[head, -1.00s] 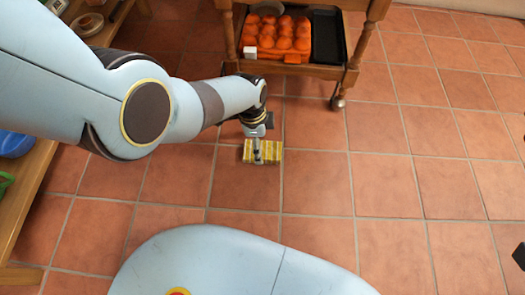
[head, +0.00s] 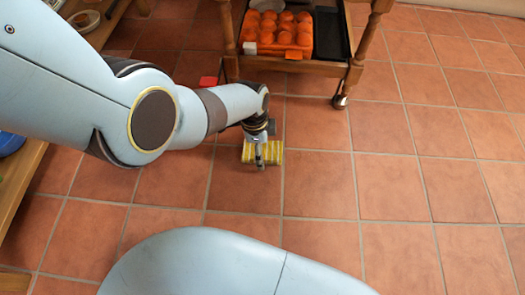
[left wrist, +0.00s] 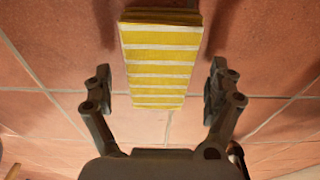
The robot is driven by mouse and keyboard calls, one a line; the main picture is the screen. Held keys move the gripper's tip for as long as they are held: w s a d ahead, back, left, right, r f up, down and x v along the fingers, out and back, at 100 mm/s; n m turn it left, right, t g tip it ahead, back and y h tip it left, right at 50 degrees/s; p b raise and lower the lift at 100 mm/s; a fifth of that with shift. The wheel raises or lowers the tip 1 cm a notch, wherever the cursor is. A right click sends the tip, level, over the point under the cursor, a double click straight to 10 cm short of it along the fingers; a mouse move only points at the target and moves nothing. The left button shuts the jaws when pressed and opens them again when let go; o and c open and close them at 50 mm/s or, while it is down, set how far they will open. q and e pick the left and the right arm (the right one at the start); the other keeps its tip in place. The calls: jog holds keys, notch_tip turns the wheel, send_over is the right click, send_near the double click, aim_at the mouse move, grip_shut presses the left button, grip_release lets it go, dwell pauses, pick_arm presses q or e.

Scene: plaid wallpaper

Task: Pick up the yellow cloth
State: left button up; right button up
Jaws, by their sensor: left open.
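The yellow cloth (head: 268,153) is a folded block with white stripes. It lies on the tiled floor, partly hidden in the head view by my left gripper (head: 259,165). In the left wrist view the cloth (left wrist: 159,60) shows striped and upright in the picture, its lower part reaching between the open fingers of my left gripper (left wrist: 157,92). There is a gap on each side of the cloth, and neither finger visibly touches it. My right gripper does not show.
A wooden trolley (head: 354,72) on castors stands behind the cloth, with an orange muffin tray (head: 278,32) and a dark tray (head: 330,33) on its shelf. Wooden furniture (head: 25,180) is at the left. The floor (head: 390,190) at the right is clear.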

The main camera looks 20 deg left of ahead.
pick_arm(q)
jog(key=c, duration=1.4)
jog(key=shift+r, duration=0.1)
